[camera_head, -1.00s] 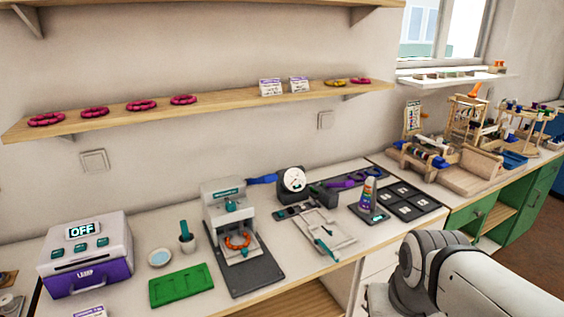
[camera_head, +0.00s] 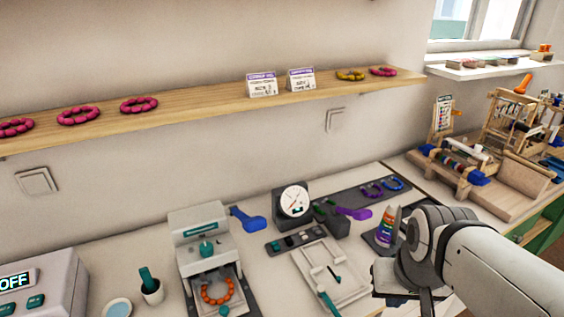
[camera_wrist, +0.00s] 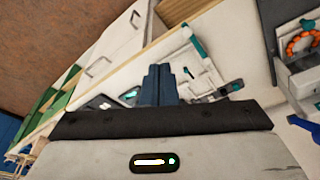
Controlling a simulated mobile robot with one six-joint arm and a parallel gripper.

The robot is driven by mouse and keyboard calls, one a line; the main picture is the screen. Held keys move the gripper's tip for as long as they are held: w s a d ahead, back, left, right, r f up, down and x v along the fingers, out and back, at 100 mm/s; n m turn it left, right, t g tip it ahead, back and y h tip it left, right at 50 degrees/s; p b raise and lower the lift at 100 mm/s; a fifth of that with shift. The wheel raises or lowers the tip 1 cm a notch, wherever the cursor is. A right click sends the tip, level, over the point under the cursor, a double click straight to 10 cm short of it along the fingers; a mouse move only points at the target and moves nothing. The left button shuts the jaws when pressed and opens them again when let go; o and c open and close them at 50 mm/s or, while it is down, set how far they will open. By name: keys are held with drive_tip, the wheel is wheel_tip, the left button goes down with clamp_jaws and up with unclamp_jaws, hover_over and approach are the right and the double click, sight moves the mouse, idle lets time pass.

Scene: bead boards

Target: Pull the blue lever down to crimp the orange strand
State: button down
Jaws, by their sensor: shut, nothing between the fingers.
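The blue lever (camera_head: 248,219) sticks out from the right side of the grey-white press (camera_head: 203,235), roughly level. It shows partly in the wrist view (camera_wrist: 304,124) at the right edge. The orange strand (camera_head: 217,291) is a ring of beads on the press's tray, in front of its head; it also shows in the wrist view (camera_wrist: 301,42). My gripper (camera_wrist: 161,72) is shut and empty, its dark blue fingers together. It is well to the right of the lever, apart from it. In the head view my wrist hides most of it.
A dial gauge (camera_head: 294,201), a purple-handled tool (camera_head: 352,213) and a white tray (camera_head: 330,275) stand between the press and my arm. A glue bottle (camera_head: 387,226) stands close behind my wrist. A shelf (camera_head: 200,102) with bead rings runs above the bench.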

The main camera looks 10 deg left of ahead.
drive_tip(key=shift+w, duration=0.15)
drive_tip(key=shift+a, duration=0.1)
drive_tip(key=w+a+r+n+p, duration=0.3)
drive_tip(key=w+a+r, duration=0.3)
drive_tip(key=a+r, duration=0.4)
drive_tip(key=w+a+r+n+y+p, duration=0.1)
drive_tip(key=w+a+r+n+p, duration=0.2)
drive_tip(key=a+r, duration=0.7)
drive_tip(key=w+a+p, duration=0.2)
drive_tip(key=w+a, duration=0.1)
drive_tip(key=a, duration=0.4)
drive_tip(key=shift+r+y+p, duration=0.15)
drive_tip(key=shift+y+p, duration=0.15)
drive_tip(key=shift+p, duration=0.05)
